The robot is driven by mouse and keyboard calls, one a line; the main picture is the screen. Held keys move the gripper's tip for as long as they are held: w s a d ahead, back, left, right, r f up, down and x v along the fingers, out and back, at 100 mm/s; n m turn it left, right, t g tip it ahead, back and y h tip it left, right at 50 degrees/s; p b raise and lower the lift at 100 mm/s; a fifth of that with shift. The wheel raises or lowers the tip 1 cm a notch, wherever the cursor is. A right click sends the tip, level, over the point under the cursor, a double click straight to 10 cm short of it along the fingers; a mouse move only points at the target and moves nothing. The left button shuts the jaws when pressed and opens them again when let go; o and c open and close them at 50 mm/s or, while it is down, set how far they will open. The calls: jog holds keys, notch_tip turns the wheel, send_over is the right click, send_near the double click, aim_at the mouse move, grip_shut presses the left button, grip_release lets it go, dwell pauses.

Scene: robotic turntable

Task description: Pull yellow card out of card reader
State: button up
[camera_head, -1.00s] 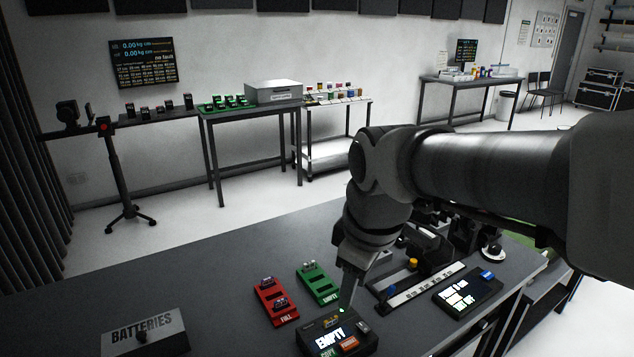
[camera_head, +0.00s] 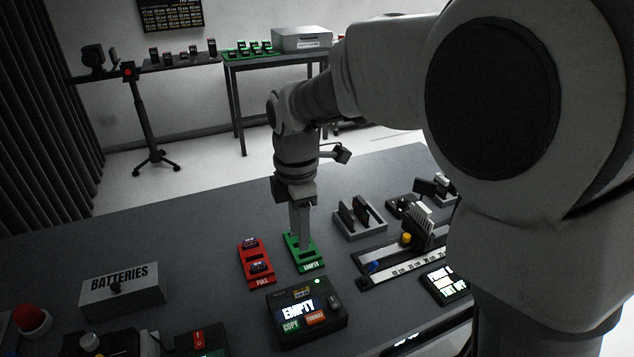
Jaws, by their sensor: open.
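The card reader (camera_head: 335,322) is a dark box at the front middle of the table, with a lit screen reading EMPTY and COPY and FORMAT keys.
A red tray labelled FULL (camera_head: 264,281) with small dark cards lies left of the green one. A grey BATTERIES box (camera_head: 122,292) stands at left. A grey slotted holder (camera_head: 360,226) and a rail with a scale (camera_head: 400,267) lie to the right. Bare table lies behind the trays.

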aim_at(301, 289)
notch_tip(301, 289, down, 18)
jog(key=shift+a+r+b, duration=0.1)
jog(key=shift+r+b, duration=0.05)
jog(key=shift+b, duration=0.5)
grip_shut()
jog(key=shift+r, duration=0.2)
jog(key=shift+r+p, duration=1.65)
jog(key=shift+r, duration=0.65)
jog(key=shift+w, duration=0.1)
